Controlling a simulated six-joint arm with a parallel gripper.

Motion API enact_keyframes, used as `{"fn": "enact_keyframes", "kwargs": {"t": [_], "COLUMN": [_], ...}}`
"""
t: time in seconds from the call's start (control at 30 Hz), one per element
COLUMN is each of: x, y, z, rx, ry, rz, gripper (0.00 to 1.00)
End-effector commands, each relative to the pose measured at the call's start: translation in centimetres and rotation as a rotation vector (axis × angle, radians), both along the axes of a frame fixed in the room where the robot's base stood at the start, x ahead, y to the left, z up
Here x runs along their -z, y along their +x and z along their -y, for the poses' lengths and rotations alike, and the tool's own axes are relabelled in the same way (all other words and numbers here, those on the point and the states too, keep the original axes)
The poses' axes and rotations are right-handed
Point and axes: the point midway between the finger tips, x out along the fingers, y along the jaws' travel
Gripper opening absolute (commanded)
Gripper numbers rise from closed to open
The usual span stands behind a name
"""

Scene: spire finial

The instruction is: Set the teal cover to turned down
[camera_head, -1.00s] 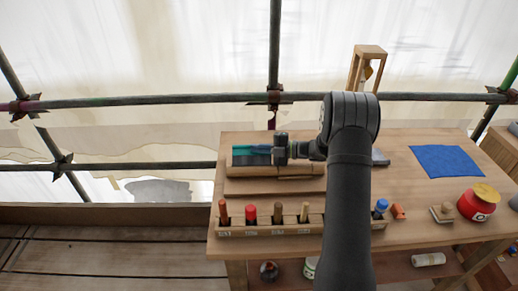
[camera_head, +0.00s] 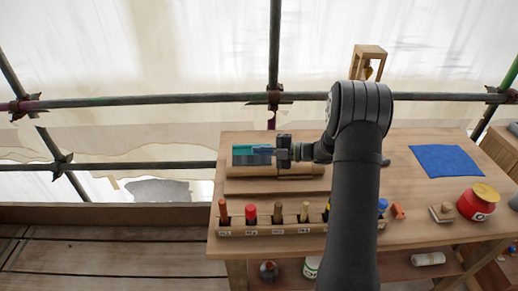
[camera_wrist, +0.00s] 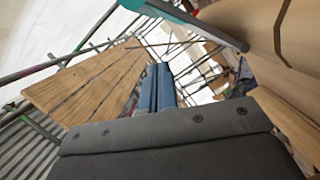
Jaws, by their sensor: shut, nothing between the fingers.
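The teal cover (camera_head: 242,148) shows as a raised teal strip above a dark face, on a wooden block at the back left of the bench. In the wrist view, the teal edge (camera_wrist: 200,22) crosses the top. My gripper (camera_head: 256,151) points left, with its blue fingers in front of or beside the cover; I cannot tell whether they touch it. In the wrist view, my gripper (camera_wrist: 158,68) has its two blue fingers together, with nothing between them. Part of the cover is hidden behind my gripper.
A wooden rack (camera_head: 265,230) of colored-handled tools lies along the bench's front. A blue cloth (camera_head: 446,161) and a red pot with a yellow lid (camera_head: 478,203) are at the right. A wooden stand (camera_head: 368,58) rises behind. Scaffold rails (camera_head: 150,100) run behind the bench.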

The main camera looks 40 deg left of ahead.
Motion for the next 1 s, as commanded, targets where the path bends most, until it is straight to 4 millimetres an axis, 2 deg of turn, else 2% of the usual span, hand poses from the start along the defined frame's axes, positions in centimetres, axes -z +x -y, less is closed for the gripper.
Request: {"fn": "enact_keyframes", "kwargs": {"t": [0.03,0.3,0.53,0.67,0.77,0.9,1.0], "x": [-0.1,-0.7,-0.9,-0.4,0.6,2.0,2.5], "y": [1.3,4.2,5.0,3.3,0.6,-2.7,-3.9], "z": [1.3,6.0,7.6,7.1,6.5,6.6,7.0], "rx": [0.011,0.007,-0.002,-0.06,-0.161,-0.347,-0.487], "ry": [0.001,0.001,-0.005,-0.064,-0.149,-0.269,-0.324], "rz": [0.001,0.001,0.009,0.097,0.257,0.572,0.817], "gripper": [0.0,0.0,0.0,0.0,0.0,0.0,0.0]}}
